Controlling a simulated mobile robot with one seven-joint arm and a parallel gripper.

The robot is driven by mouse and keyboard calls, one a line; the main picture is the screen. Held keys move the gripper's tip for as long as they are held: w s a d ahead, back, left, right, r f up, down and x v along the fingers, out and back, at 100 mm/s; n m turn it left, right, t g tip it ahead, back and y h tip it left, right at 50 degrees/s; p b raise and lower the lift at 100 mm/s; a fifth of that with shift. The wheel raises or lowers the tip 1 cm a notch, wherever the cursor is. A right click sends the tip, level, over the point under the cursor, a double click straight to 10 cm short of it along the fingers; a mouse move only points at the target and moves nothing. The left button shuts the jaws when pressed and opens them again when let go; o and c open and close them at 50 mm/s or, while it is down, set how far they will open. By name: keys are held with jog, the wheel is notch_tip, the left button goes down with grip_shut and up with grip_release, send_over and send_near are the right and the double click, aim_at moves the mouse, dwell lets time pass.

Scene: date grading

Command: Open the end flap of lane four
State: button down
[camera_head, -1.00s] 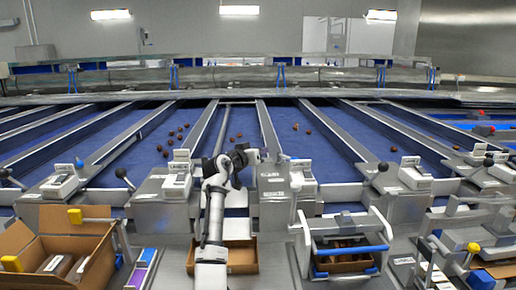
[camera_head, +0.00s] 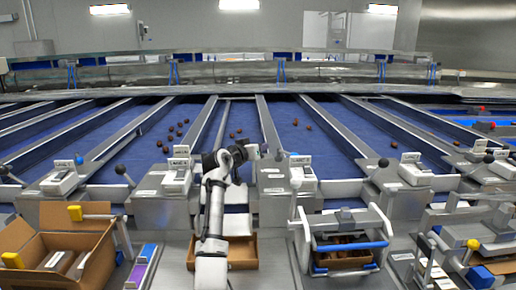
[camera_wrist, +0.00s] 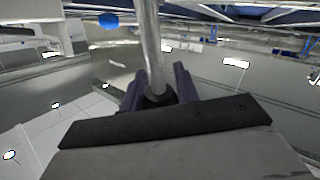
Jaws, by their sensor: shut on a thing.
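My gripper (camera_head: 254,152) is at the near end of a blue lane (camera_head: 240,125) in the middle of the head view. In the wrist view my gripper (camera_wrist: 157,90) has its purple fingers closed around a bare metal rod (camera_wrist: 149,40), which looks like a lever stem. The rod runs up out of the picture, so its top is hidden. Below my gripper, a pale panel (camera_head: 236,195) shows at the lane end, between two grey consoles. My arm partly covers it. I cannot read which lane number this is.
An open cardboard box (camera_head: 240,252) sits below this lane end. A white-framed stand with a blue bar (camera_head: 347,246) is to its right, and a larger box (camera_head: 95,245) is at the left. Other levers with ball knobs (camera_head: 120,170) (camera_head: 384,163) stand along the consoles. Dates lie on the lanes.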

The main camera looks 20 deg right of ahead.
jog(key=shift+w+a+f, duration=0.1)
jog(key=shift+a+f, duration=0.1)
jog(key=shift+f, duration=0.3)
jog(key=shift+w+a+f, duration=0.1)
jog(key=shift+a+f, duration=0.05)
jog(key=shift+f, duration=0.3)
jog(key=c, duration=1.3)
grip_release()
jog(key=shift+o, duration=1.2)
jog(key=shift+w+a, duration=0.15)
jog(key=shift+w, duration=0.1)
jog(key=b+v, duration=0.4)
jog(key=v, duration=1)
jog(key=shift+d+r+b, duration=0.2)
jog(key=shift+r+b, duration=0.1)
jog(key=shift+r, duration=0.05)
jog(key=shift+s, duration=0.15)
